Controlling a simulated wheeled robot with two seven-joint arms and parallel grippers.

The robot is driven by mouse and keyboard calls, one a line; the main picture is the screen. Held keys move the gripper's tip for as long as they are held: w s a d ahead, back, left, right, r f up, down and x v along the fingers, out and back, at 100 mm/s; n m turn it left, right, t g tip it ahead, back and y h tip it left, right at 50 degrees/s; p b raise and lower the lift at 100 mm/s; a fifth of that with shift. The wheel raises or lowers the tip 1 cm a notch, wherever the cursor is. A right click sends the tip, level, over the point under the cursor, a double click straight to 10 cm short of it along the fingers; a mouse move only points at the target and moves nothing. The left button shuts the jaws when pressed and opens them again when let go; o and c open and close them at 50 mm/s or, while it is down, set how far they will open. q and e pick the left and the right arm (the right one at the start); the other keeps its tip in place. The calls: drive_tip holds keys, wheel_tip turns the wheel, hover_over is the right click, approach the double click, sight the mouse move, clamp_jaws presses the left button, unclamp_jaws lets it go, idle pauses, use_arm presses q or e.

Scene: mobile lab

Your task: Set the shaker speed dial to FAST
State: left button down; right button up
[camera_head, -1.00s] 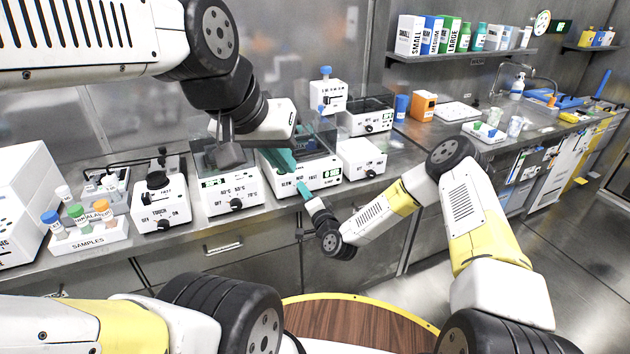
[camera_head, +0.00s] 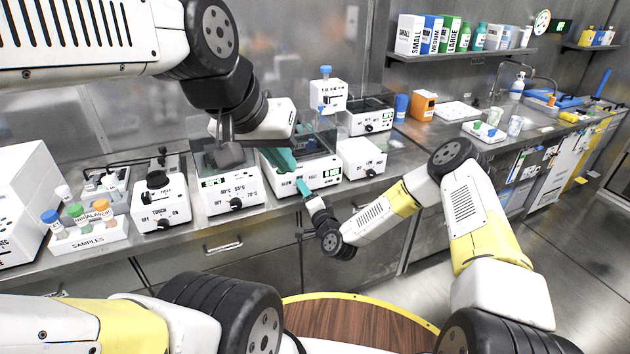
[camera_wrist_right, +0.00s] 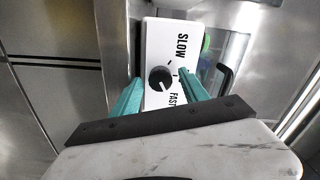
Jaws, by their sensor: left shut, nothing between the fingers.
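The shaker (camera_head: 325,172) is a white box with a clear lid and a green display, standing on the bench. Its black speed dial (camera_wrist_right: 160,79) shows in the right wrist view between the SLOW and FAST labels; the white line on it points towards FAST. My right gripper (camera_wrist_right: 161,78) is open, its teal fingers on either side of the dial with a gap to each; I cannot tell how deep they reach. In the head view my right gripper (camera_head: 304,189) is at the shaker's front. My left gripper (camera_head: 284,160) is shut and empty, in front of the shaker's left part.
A white heater box (camera_head: 228,197) with temperature labels stands left of the shaker, and another white box with a knob (camera_head: 362,160) stands right of it. A samples rack (camera_head: 88,238) is at the far left. The floor at the right is clear.

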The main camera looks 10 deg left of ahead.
drive_tip(key=v, duration=0.7)
drive_tip(key=shift+s+d, duration=0.25)
drive_tip(key=shift+s, duration=0.05)
